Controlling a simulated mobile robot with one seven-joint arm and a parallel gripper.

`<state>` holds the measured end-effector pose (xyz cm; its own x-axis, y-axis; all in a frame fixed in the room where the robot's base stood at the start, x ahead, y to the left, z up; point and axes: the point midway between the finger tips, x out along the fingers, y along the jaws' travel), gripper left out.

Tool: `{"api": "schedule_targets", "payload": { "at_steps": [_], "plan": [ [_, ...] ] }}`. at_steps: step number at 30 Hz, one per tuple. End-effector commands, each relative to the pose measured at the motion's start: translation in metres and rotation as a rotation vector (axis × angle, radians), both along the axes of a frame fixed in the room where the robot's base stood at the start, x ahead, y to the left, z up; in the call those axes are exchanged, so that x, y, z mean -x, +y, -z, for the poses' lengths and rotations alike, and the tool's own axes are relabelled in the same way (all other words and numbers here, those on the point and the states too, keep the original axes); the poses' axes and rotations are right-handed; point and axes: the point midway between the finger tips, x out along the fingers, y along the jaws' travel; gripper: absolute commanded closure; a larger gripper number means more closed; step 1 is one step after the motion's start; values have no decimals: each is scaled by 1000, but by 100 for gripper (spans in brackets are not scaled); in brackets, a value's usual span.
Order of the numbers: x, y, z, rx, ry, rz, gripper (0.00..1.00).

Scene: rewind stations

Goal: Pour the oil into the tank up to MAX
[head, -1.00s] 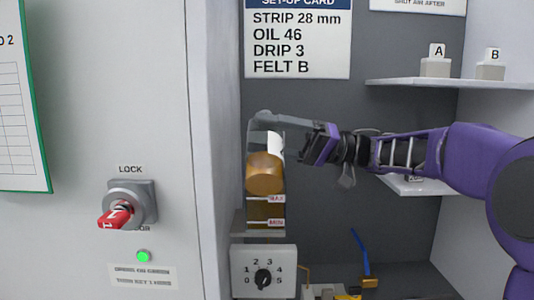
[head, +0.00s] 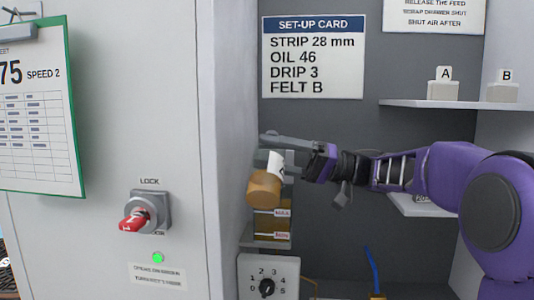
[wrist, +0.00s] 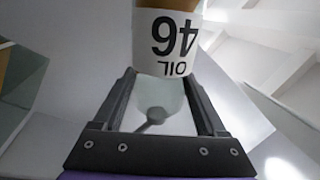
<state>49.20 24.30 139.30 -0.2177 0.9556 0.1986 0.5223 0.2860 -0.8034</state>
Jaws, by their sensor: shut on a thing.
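My gripper (head: 275,150) is shut on the oil bottle (head: 264,189), which has an amber body and a white label. The bottle is tilted, in front of the upper part of the tank (head: 272,224). In the wrist view the label of the bottle (wrist: 168,45) reads OIL 46 upside down, between and beyond the fingers (wrist: 165,100). The tank has a MAX line and a MIN line, with brown showing around both. The bottle hides the tank's top, and I cannot make out the oil's surface or any stream.
A set-up card (head: 313,58) reads OIL 46. Below the tank is a dial (head: 267,287) numbered 0 to 5. A shelf (head: 450,104) with blocks A and B is at right. A cabinet wall with a red lock handle (head: 134,220) stands close at left.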

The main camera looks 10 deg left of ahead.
Motion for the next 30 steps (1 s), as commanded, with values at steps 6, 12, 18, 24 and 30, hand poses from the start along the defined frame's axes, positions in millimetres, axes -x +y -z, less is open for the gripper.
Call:
{"api": "schedule_targets", "payload": {
  "at_steps": [6,12,18,24,30],
  "plan": [
    [-8,0,-13,-16,-225,0,100],
    [-11,1,-17,-23,-358,-1,100],
    [-11,2,-20,-21,-355,-3,100],
    [-14,1,-19,-24,-372,0,100],
    [-26,1,-19,-35,-553,0,100]
  ]
}}
